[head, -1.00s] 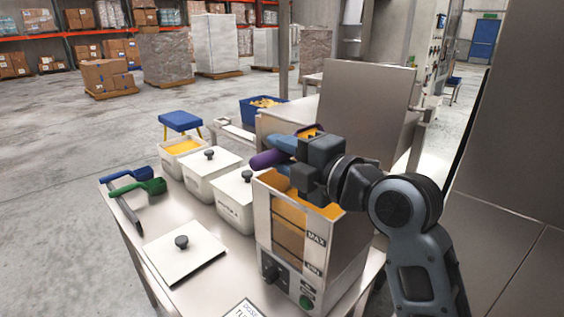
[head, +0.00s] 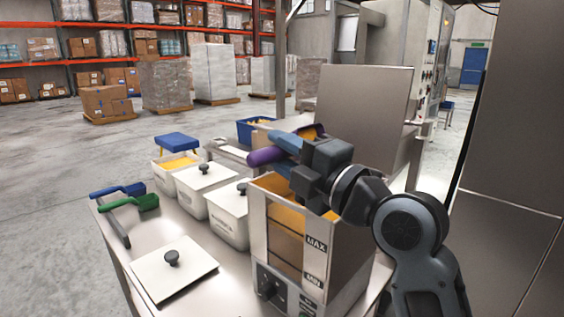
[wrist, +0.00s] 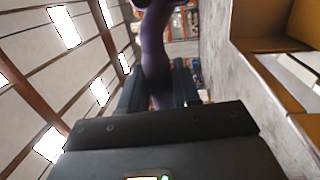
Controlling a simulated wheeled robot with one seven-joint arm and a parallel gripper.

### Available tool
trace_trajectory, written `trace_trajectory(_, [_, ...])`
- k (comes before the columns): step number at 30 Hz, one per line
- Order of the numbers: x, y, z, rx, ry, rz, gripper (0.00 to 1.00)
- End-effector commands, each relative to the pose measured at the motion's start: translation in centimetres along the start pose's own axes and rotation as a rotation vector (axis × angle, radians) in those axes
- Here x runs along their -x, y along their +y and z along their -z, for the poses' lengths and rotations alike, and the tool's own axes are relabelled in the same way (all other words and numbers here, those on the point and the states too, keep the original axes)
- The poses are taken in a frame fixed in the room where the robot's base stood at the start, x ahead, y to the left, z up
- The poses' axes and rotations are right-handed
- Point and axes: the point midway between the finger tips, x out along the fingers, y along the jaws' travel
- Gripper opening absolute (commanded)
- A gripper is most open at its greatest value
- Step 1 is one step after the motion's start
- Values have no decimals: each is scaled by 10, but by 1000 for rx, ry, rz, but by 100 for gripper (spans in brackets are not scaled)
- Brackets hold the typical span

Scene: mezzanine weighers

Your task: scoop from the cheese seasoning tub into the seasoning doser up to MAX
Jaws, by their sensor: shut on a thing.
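My gripper (head: 276,154) is shut on the purple scoop (head: 262,156) and holds it above the seasoning doser (head: 344,248). The scoop's purple handle (wrist: 153,55) also shows in the wrist view. The scoop bowl is partly hidden behind my gripper; a bit of orange shows there. The doser is a steel box with an open top and a front window marked MAX and MIN. Orange shows behind the window, but I cannot tell the exact level. An open white tub (head: 165,176) of yellow-orange seasoning stands at the back left; its label is not readable.
Two lidded white tubs (head: 186,194) (head: 226,228) stand between the open tub and the doser. A loose lid (head: 190,284) lies on the table's front. A blue crate (head: 246,132) is behind.

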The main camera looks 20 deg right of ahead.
Motion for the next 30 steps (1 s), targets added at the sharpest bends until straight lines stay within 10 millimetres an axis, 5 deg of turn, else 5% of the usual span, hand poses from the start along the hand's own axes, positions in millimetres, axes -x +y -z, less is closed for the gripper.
trace_trajectory(30, [6,-3,0,2,0,-159,0])
